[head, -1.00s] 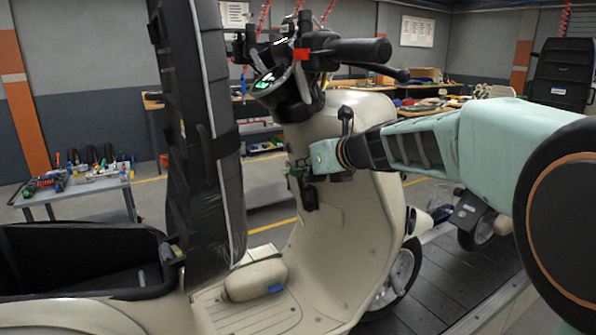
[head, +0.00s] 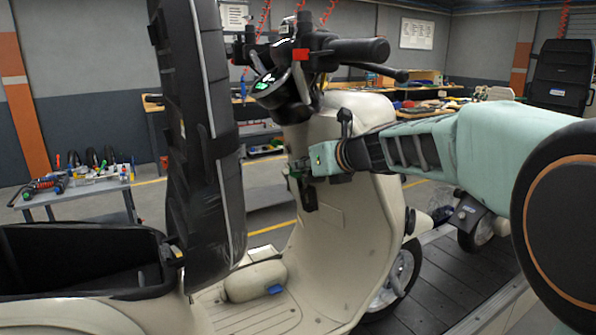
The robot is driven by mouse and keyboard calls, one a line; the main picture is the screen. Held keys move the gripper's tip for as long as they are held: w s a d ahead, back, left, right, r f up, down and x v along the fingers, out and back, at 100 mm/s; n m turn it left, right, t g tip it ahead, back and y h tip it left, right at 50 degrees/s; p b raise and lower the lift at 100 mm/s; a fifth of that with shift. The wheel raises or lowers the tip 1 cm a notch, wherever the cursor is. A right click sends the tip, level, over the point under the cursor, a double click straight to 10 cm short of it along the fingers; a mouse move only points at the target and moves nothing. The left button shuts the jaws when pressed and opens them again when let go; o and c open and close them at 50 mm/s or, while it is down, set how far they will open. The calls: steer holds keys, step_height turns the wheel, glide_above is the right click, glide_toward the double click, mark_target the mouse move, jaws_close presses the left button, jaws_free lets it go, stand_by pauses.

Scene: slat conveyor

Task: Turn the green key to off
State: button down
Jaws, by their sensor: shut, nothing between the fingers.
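A cream scooter (head: 345,235) stands on the slat conveyor with its seat raised. Its dashboard display (head: 262,86) glows green below the handlebar. My gripper (head: 303,180) is at the key, coming from the right with the arm level. Its fingers are dark, small and shut, with nothing visible between them. I cannot tell whether they touch the key, nor which way the key is turned.
The raised black seat (head: 200,140) stands upright just left of the key area. The handlebar (head: 345,50) is above my arm. A tool cart (head: 75,192) stands at the left and workbenches at the back. The dark conveyor slats (head: 455,265) run to the right.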

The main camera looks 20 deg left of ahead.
steer(key=shift+s+f, duration=0.15)
steer(key=shift+f, duration=0.45)
steer(key=r+p+v, duration=0.1)
steer(key=p+v, duration=0.1)
steer(key=v, duration=0.6)
steer(key=shift+w+r, duration=0.2)
steer(key=shift+r, duration=0.1)
stand_by(0.3)
